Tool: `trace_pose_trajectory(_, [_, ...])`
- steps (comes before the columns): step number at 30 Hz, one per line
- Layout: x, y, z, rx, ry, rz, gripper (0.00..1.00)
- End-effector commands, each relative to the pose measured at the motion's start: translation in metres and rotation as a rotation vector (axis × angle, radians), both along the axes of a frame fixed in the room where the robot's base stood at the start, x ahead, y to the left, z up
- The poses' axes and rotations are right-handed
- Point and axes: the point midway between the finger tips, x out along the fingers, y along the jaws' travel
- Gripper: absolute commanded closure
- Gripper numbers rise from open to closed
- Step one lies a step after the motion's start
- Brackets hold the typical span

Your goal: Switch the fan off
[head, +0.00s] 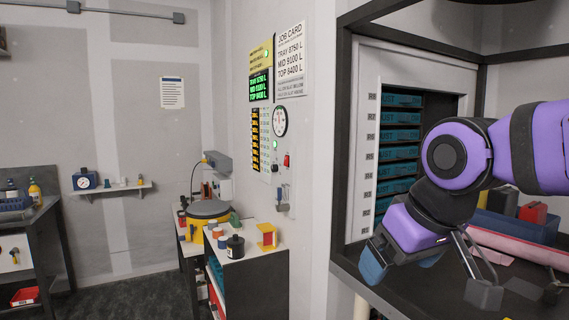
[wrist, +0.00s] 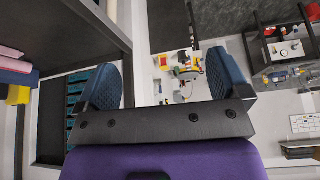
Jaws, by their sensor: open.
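No fan is clearly recognisable, and I cannot tell for sure which control is its switch. On the white wall panel in the head view are a round gauge (head: 280,121), a small green lamp (head: 274,143), a small red switch (head: 286,160) and a grey lever-like control (head: 282,196) below. A lit green readout (head: 259,85) hangs to their upper left. My gripper (head: 398,266) is at the right, in front of the bench opening, well apart from the wall controls. In the wrist view my gripper (wrist: 163,82) has its blue fingers spread, with nothing between them.
A job card (head: 290,60) hangs above the gauge. A dark-framed bench (head: 350,262) with a stack of blue trays (head: 400,135) stands at the right. A small bench (head: 262,262) with jars and a yellow-based device (head: 205,215) stands below the panel. The floor (head: 130,292) at left is clear.

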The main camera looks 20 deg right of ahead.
Motion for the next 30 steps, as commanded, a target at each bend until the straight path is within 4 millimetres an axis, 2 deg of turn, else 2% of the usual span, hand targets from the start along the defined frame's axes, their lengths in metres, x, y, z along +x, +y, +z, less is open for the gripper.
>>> trace_pose_trajectory(4, [0.0, 0.0, 0.0, 0.0, 0.0, 0.0, 0.06])
trace_pose_trajectory(5, [0.0, 0.0, 0.0, 0.0, 0.0, 0.0, 0.11])
trace_pose_trajectory(15, [0.0, 0.0, 0.0, 0.0, 0.0, 0.0, 0.89])
trace_pose_trajectory(17, [0.0, 0.0, 0.0, 0.0, 0.0, 0.0, 1.0])
trace_pose_trajectory(30, [0.0, 0.0, 0.0, 0.0, 0.0, 0.0, 1.0])
